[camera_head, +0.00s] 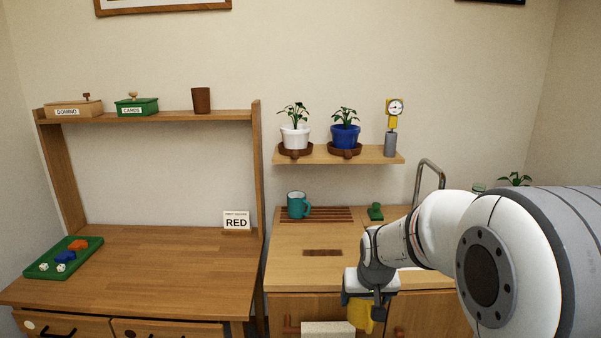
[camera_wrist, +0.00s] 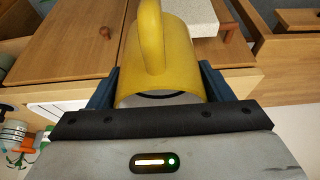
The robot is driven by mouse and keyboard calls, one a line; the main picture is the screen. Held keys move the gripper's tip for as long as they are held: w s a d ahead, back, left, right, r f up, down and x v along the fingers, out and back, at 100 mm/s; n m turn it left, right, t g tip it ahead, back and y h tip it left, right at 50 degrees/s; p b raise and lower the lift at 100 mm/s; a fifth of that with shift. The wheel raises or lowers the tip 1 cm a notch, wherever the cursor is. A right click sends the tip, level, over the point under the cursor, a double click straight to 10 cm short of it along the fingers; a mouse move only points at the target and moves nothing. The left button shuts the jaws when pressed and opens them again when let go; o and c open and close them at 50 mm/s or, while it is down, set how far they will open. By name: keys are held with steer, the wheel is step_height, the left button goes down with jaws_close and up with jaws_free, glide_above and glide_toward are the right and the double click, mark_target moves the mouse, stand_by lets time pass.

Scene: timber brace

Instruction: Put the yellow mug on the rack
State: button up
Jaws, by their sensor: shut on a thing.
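The yellow mug (camera_wrist: 172,62) is held between the two blue fingers of my gripper (camera_wrist: 158,88) in the wrist view, with its handle facing the camera. In the head view the yellow mug (camera_head: 361,314) shows only in part below my gripper (camera_head: 370,302), in front of the counter's front edge. The rack (camera_head: 330,213) is a set of brown wooden slats at the back of the right counter. A teal mug (camera_head: 298,206) stands at the rack's left end. The slats to its right are bare.
A green object (camera_head: 375,211) sits right of the rack, near a curved metal tap (camera_head: 430,172). A shelf (camera_head: 370,156) with two potted plants and a gauge hangs above the rack. A pale cloth or slab (camera_head: 327,328) is at the counter front. The left desk (camera_head: 150,270) holds a green tray (camera_head: 40,268).

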mark_target(362, 316)
step_height(362, 316, down, 6)
steer(key=p, duration=0.4)
steer(key=shift+w+f, duration=0.15)
step_height(362, 316, down, 7)
steer(key=s+p, duration=0.2)
steer(key=p, duration=0.1)
steer(key=shift+d, duration=0.15)
